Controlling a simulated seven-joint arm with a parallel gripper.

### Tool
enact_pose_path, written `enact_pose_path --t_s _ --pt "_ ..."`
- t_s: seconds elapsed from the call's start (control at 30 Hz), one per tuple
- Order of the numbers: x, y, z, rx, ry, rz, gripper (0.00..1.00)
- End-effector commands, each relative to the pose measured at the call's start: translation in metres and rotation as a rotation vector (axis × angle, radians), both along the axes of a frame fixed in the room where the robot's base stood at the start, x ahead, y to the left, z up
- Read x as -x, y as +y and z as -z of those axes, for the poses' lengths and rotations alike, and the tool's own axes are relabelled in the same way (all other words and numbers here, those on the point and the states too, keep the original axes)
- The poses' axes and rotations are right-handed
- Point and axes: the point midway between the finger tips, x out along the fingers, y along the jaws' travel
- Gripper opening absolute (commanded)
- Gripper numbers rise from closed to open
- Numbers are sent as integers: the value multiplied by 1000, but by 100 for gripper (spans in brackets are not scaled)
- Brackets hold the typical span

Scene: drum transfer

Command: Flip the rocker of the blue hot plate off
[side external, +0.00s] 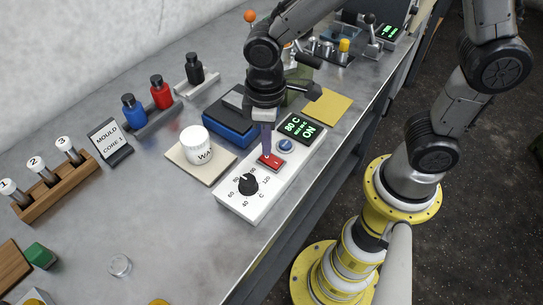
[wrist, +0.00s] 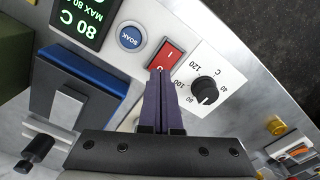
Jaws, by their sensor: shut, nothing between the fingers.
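The blue hot plate (side external: 222,128) has a dark top and sits behind the white control panel (side external: 232,203); its blue edge also shows in the wrist view (wrist: 92,72). The red rocker (side external: 270,162) is on the panel between a black dial and a blue button. In the wrist view the rocker (wrist: 170,53) shows an "I" mark; its other end is partly hidden by my fingertips. The display (side external: 299,128) reads 80 C and ON. My gripper (wrist: 160,72) is shut and empty, purple fingertips at the rocker's near end. I cannot tell whether they touch.
The black dial (side external: 248,184) and blue SOAK button (side external: 286,145) flank the rocker closely. A white jar (side external: 196,145) stands on a beige pad to the left. Red, blue and black bottles (side external: 161,92) stand behind.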

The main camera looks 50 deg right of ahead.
Motion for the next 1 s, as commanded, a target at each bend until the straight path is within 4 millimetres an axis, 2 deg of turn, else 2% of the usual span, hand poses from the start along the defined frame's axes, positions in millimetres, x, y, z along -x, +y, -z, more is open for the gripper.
enact_pose_path --t_s 1.0 --pt "0 0 14 0 0 0 0"
